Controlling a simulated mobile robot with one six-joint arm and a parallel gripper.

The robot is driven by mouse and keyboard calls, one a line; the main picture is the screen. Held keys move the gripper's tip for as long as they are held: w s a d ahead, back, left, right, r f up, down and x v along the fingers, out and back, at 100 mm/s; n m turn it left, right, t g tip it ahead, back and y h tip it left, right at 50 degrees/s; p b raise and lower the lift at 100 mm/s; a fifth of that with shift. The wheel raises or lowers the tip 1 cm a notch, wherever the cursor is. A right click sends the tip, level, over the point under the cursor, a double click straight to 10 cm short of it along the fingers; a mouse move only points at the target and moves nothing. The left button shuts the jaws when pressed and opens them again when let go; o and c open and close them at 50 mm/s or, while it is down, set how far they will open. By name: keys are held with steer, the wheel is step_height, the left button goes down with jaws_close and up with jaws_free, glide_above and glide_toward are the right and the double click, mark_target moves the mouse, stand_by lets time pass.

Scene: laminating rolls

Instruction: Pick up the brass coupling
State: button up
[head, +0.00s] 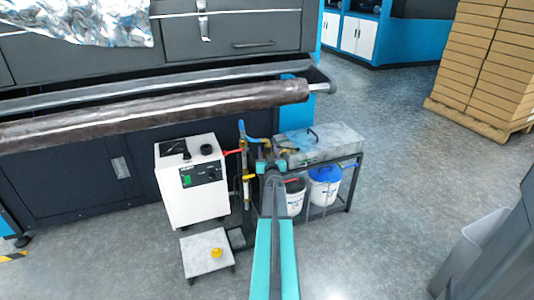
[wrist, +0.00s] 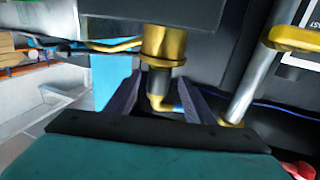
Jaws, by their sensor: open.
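A brass coupling (wrist: 163,46) shows in the wrist view, in line with a dark fitting and a brass elbow (wrist: 158,104) below it. My gripper (wrist: 158,82) is open, with one dark finger on each side of this fitting; I cannot tell whether either finger touches it. In the head view my gripper (head: 267,166) is by the pipework beside the grey-topped bench, and the coupling there is too small to make out. A small yellow, brass-like piece (head: 215,253) lies on a low stool (head: 208,238); I cannot tell its kind.
A white control unit (head: 192,185) stands left of the pipework. The bench (head: 335,140) stands right, with a blue-lidded bucket (head: 324,185) under it. The dark roll (head: 150,112) and machine are behind. Stacked boxes (head: 487,60) stand far right.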

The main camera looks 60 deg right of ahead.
steer(key=shift+w+d, duration=0.25)
steer(key=shift+d, duration=0.1)
steer(key=shift+b+x, duration=0.35)
steer(key=shift+x, duration=2.1)
steer(key=shift+s, duration=0.1)
jaws_close()
